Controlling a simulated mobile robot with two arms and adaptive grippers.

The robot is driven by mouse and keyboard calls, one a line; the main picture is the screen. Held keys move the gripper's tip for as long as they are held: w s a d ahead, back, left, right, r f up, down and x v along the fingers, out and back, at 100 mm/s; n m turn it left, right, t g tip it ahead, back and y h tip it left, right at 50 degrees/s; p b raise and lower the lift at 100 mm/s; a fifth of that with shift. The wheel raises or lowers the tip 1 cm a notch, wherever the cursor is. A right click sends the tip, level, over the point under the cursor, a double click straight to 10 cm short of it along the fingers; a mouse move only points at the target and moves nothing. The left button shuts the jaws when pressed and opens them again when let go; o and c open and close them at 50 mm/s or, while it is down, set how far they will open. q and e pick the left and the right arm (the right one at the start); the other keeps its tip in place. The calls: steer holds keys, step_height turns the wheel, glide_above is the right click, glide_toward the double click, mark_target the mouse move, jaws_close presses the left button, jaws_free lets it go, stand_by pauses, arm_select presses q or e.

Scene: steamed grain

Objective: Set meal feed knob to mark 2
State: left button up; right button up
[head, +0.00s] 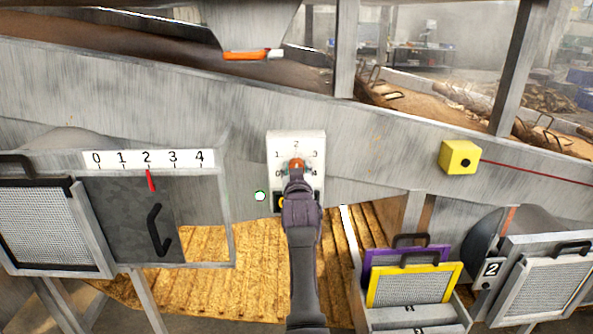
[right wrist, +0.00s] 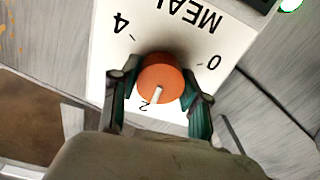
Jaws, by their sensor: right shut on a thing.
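The orange meal feed knob (head: 296,164) sits on a white dial panel (head: 284,143) with marks from 0 to 4, fixed to the grey metal wall. In the right wrist view the knob (right wrist: 161,76) has a white pointer line aimed at or very near the 2; fine alignment is hard to tell. My right gripper (head: 297,174) is shut on the knob, with its green-padded fingers on either side of it in the right wrist view (right wrist: 160,92). Marks 1 and 3 are hidden there. My left gripper is not in view.
A slide gate (head: 130,215) at the left has a 0 to 4 scale (head: 147,159) and a red pointer at 2. A yellow box (head: 460,157) with a red cord is at the right. Yellow-framed (head: 413,286) and purple-framed screens stand lower right.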

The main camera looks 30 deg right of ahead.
mark_target(297, 161)
stand_by(0.5)
steer(key=o, duration=1.1)
step_height(297, 161, up, 10)
steer(key=shift+f, duration=0.15)
